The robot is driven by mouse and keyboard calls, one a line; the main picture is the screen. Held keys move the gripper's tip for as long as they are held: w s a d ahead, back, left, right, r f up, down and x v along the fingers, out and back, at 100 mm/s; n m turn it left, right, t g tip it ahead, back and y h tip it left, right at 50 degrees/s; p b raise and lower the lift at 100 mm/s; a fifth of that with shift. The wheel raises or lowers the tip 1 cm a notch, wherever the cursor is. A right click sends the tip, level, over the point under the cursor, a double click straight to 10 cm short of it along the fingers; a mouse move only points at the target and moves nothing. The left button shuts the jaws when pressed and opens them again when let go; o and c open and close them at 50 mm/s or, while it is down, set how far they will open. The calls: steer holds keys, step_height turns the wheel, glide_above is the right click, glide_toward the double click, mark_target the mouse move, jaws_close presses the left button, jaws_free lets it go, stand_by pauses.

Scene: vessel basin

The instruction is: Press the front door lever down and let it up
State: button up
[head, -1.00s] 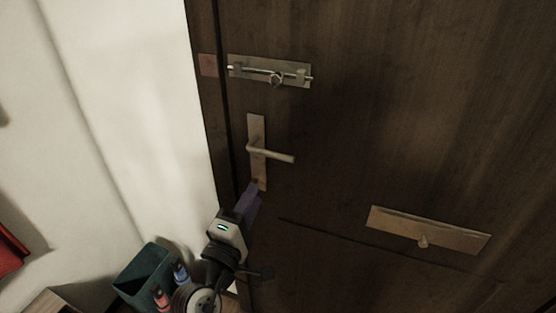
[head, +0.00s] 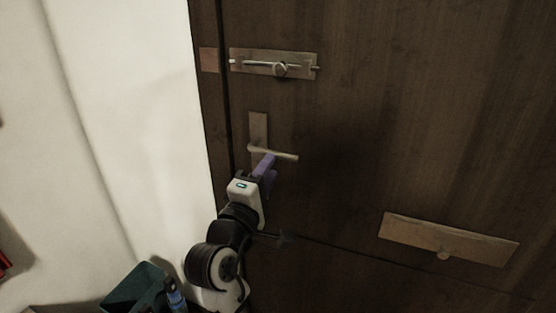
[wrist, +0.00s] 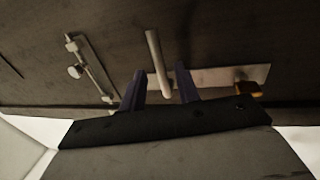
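The front door lever (head: 284,155) is a pale metal handle on an upright plate (head: 258,127) on the dark wooden door (head: 360,130). It points right and looks about level. My gripper (head: 266,165) is just below the lever, its purple fingers reaching up close to it. In the wrist view the lever (wrist: 157,65) shows between the two spread fingers of my gripper (wrist: 160,88), with a gap on each side. My gripper is open. Whether a finger touches the lever I cannot tell. The plate's lower part is hidden behind my gripper in the head view.
A sliding bolt (head: 275,66) sits above the lever, and also shows in the wrist view (wrist: 88,68). A letter plate (head: 445,240) with a knob is at lower right. A teal bin (head: 135,287) holding a blue bottle (head: 175,296) stands at lower left by the white wall (head: 130,120).

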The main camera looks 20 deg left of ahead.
mark_target(278, 155)
steer(key=shift+w+r, duration=0.2)
steer(key=shift+w, duration=0.7)
steer(key=shift+w+r, duration=0.2)
steer(key=shift+w, duration=0.7)
steer(key=shift+w+r, duration=0.2)
steer(key=shift+w, duration=0.7)
steer(key=shift+d, duration=0.1)
jaws_close()
